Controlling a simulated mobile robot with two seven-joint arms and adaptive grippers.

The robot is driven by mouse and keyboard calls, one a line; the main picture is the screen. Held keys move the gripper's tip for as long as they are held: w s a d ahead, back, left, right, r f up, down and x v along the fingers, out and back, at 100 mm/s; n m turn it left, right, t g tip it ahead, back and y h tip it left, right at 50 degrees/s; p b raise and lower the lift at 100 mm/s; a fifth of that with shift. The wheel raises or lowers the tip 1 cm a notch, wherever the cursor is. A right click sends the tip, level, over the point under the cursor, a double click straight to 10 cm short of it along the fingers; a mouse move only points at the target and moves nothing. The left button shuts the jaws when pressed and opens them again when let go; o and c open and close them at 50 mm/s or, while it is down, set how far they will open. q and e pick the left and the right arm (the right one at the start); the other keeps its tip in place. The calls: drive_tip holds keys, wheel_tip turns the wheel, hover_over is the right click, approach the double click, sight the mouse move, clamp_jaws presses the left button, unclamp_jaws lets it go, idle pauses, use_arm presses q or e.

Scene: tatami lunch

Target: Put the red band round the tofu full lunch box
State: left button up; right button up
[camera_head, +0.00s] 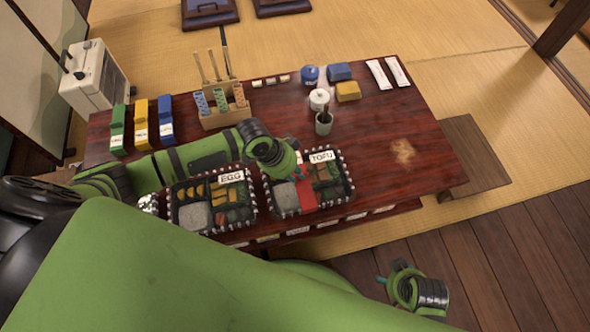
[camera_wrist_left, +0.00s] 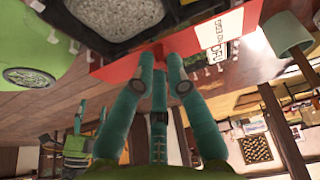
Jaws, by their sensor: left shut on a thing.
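The tofu lunch box (camera_head: 348,180), with its white TOFU label (camera_head: 321,156), sits near the table's front edge. It is full: grey-white rice at left, other food at right. The red band (camera_head: 306,194) lies across the box's middle. It also shows in the left wrist view (camera_wrist_left: 126,66), beside the box. I cannot tell whether it passes underneath. My left gripper (camera_head: 299,172) is shut on the band at the box's far side; its teal fingers (camera_wrist_left: 158,62) meet the band in the wrist view. My right gripper (camera_head: 384,281) hangs off the table at lower right; its jaws are unclear.
The egg lunch box (camera_head: 255,205) stands close on the left. Green, yellow and blue packets (camera_head: 140,125), a wooden holder (camera_head: 240,112) and a cup (camera_head: 323,123) stand behind. The table (camera_head: 370,150) is clear to the right. My green body covers the lower left.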

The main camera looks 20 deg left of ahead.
use_arm(q)
drive_tip(key=shift+f, duration=0.65)
idle(1.3)
drive_tip(key=o, duration=0.8)
drive_tip(key=shift+o, duration=0.2)
drive_tip(key=o, duration=0.5)
drive_tip(key=shift+o, duration=0.2)
